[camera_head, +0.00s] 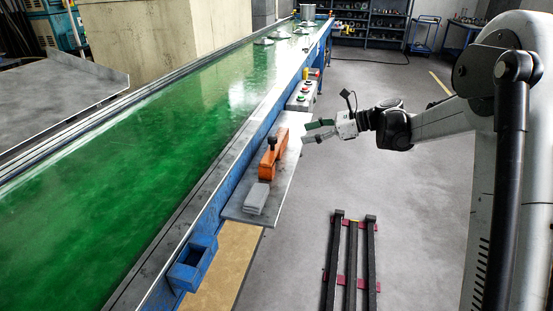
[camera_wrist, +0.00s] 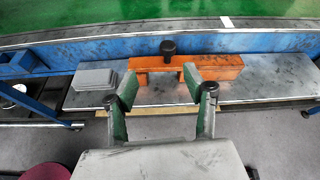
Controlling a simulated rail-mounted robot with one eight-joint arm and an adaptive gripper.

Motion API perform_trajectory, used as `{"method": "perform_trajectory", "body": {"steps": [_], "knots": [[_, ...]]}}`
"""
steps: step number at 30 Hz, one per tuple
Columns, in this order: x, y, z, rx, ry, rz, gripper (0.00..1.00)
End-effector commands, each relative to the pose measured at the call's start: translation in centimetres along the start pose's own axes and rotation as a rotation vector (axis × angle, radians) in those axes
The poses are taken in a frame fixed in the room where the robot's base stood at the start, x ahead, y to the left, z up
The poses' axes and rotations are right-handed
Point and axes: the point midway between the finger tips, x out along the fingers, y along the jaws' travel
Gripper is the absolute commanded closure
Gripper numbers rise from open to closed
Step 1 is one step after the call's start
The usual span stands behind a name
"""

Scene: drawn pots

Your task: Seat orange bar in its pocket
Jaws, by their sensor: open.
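The orange bar (camera_head: 268,168) lies on a narrow grey shelf (camera_head: 236,213) along the conveyor's side, with a black knob (camera_head: 272,141) standing up from it. It also shows in the wrist view (camera_wrist: 215,67), running across the picture beyond my fingers. My gripper (camera_head: 312,132) is open and empty, at the shelf's outer side, apart from the bar. In the wrist view my gripper (camera_wrist: 159,84) has its two green fingers spread, the right one overlapping the bar in the picture. I cannot tell for sure which part is the pocket.
A grey block (camera_head: 256,197) lies on the shelf at the bar's near end. A blue open box (camera_head: 192,264) hangs on the conveyor's side. A button box (camera_head: 301,96) stands beyond the shelf. The green conveyor (camera_head: 150,150) runs alongside. Dark rails (camera_head: 351,262) lie on the floor.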

Motion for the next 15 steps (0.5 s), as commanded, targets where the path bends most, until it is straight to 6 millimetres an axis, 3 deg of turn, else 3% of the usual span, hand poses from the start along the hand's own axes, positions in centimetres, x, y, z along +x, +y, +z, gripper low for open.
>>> {"method": "perform_trajectory", "body": {"steps": [4, 10, 15], "knots": [[0.6, -1.5, -1.4, 0.082, -0.060, 0.016, 0.53], [1.4, -1.9, -1.8, 0.118, -0.087, 0.025, 0.53], [4.0, -1.8, -1.6, 0.118, -0.086, 0.027, 0.53]]}}
